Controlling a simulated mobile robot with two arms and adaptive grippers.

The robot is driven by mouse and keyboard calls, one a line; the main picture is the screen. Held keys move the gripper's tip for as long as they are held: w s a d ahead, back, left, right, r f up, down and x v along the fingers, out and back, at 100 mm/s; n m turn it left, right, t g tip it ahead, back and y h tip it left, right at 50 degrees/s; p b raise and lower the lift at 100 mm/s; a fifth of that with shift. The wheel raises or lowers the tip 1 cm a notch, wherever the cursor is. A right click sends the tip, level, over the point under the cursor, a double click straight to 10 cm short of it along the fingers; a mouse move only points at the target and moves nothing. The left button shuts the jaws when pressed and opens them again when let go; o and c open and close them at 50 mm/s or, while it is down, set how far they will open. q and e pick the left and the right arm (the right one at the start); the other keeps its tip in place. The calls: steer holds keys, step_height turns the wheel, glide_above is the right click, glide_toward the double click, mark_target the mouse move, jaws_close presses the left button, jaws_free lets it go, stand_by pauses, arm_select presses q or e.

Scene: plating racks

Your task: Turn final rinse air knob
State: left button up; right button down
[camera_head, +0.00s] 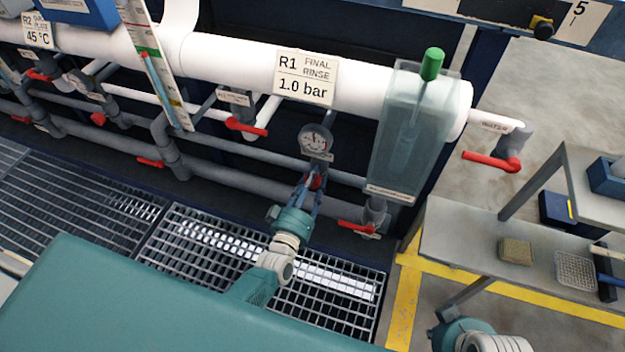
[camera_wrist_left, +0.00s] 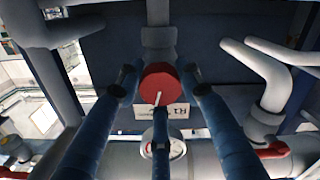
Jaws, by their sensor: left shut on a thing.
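The red final rinse air knob (camera_head: 316,182) sits below a round gauge (camera_head: 315,142) under the sign R1 FINAL RINSE 1.0 bar (camera_head: 306,78). My left gripper (camera_head: 312,187) reaches up to the knob from below, its blue fingers around it. In the left wrist view the red knob (camera_wrist_left: 160,82) has a white pointer line and lies between the fingertips, shut on it. The gauge (camera_wrist_left: 148,147) shows partly behind a finger. The gauge reading is too small to tell. Part of my right arm shows at the bottom right of the head view; its gripper fingers do not show.
A clear box with a green-topped rod (camera_head: 431,65) hangs right of the gauge. Red valve levers (camera_head: 247,127) and (camera_head: 357,226) are close to the left arm. Grey pipes and floor grating (camera_head: 250,250) surround it. A bench (camera_head: 470,245) with trays stands at the right.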

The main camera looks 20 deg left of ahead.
arm_select(q)
steer(key=shift+f, duration=0.15)
steer(key=o, duration=1.1)
steer(key=shift+o, duration=0.2)
steer(key=s, duration=1.2)
steer(key=shift+a, duration=0.2)
